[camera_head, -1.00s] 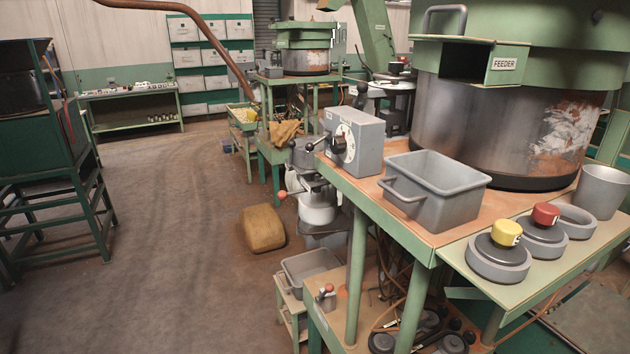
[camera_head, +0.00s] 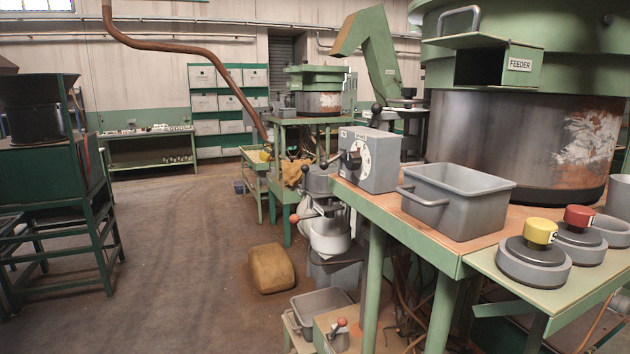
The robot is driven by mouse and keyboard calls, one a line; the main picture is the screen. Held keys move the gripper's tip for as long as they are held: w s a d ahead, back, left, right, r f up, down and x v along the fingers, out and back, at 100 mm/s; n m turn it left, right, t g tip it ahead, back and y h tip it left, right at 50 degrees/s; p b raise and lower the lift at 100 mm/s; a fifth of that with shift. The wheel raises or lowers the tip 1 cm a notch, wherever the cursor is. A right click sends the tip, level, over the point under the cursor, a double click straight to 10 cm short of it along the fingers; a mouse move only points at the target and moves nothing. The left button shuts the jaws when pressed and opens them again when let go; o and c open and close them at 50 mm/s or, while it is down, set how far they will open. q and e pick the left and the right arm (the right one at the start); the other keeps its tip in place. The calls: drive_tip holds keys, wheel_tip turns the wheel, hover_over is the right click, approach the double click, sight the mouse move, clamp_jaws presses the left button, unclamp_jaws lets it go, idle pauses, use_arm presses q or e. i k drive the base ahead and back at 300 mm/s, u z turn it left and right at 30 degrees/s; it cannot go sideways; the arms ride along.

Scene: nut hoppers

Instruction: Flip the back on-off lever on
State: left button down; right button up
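A grey control box (camera_head: 370,158) with a white round dial (camera_head: 362,155) stands at the near table's left end. A black-knobbed lever (camera_head: 327,164) reaches left from the dial's side. Another black knob on a short stem (camera_head: 377,108) shows upright at the box's top rear. A red-knobbed lever (camera_head: 296,218) is on the machine below and left of the box, and another red-knobbed lever (camera_head: 341,324) is at the bottom. I cannot tell which is the back on-off lever or how it is set. Neither of my grippers is in view.
A grey bin (camera_head: 458,200), weights with yellow (camera_head: 541,231) and red tops, and a large feeder bowl (camera_head: 515,140) occupy the near table (camera_head: 410,232). A tan sack (camera_head: 271,268) lies on the floor. The floor at left centre is clear; a green stand (camera_head: 60,190) is far left.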

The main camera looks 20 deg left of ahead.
sight(324, 164)
drive_tip(key=u, duration=0.55)
drive_tip(key=k, duration=0.6)
drive_tip(key=u, duration=0.8)
drive_tip(key=i, duration=0.6)
drive_tip(key=z, duration=0.6)
drive_tip(key=i, duration=1.05)
drive_tip(key=z, duration=1.05)
